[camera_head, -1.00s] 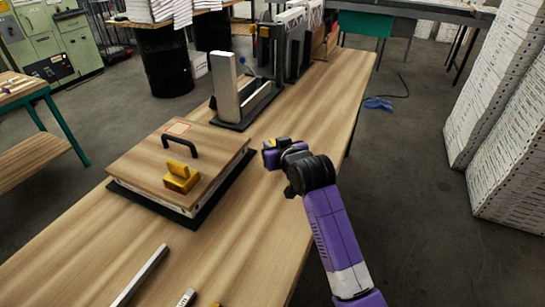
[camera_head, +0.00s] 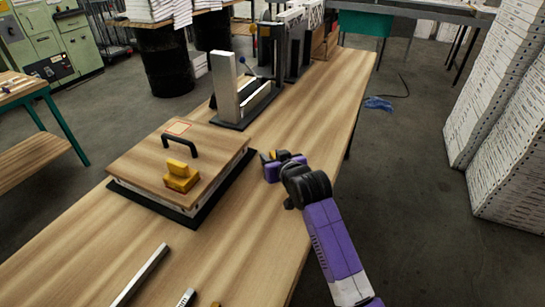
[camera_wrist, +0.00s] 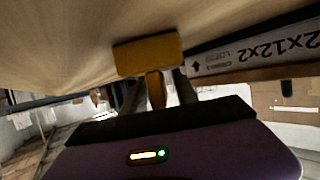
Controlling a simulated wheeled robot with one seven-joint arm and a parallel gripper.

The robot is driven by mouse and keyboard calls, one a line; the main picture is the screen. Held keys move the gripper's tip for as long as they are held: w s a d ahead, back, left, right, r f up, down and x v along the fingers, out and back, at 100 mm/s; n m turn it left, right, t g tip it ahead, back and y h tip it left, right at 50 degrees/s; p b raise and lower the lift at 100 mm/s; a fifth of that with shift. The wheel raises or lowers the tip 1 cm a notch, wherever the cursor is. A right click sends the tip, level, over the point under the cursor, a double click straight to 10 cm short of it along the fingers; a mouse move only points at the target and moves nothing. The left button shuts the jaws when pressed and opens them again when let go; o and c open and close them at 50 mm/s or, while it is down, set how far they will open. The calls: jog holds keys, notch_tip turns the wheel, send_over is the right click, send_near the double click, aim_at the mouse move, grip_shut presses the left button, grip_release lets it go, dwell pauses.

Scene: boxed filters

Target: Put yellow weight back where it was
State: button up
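One yellow weight (camera_head: 181,178) rests on the wooden lid (camera_head: 135,165), left of my gripper, which is clear of it. My gripper (camera_head: 270,158) is low at the right side of the table, beyond the lid's right edge. In the wrist view it (camera_wrist: 157,90) has a second yellow weight (camera_wrist: 148,53) between its two dark fingers, around the narrow stem. The wide block lies beyond the fingertips, close to a wood surface. I cannot tell whether it touches that surface. In the head view my gripper mostly hides this weight.
The lid has a black handle (camera_head: 181,144) and lies over a white box on a black base. A printed box edge (camera_wrist: 255,48) is near the held weight. A grey upright fixture (camera_head: 228,88) stands farther back. Metal bars (camera_head: 140,275) lie in front. The table's right strip is bare.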

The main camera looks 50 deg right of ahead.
jog(key=shift+r, duration=0.2)
jog(key=shift+s+a, duration=0.15)
jog(key=shift+s, duration=0.2)
jog(key=v, duration=1.1)
jog(key=shift+r, duration=0.15)
jog(key=shift+s, duration=0.1)
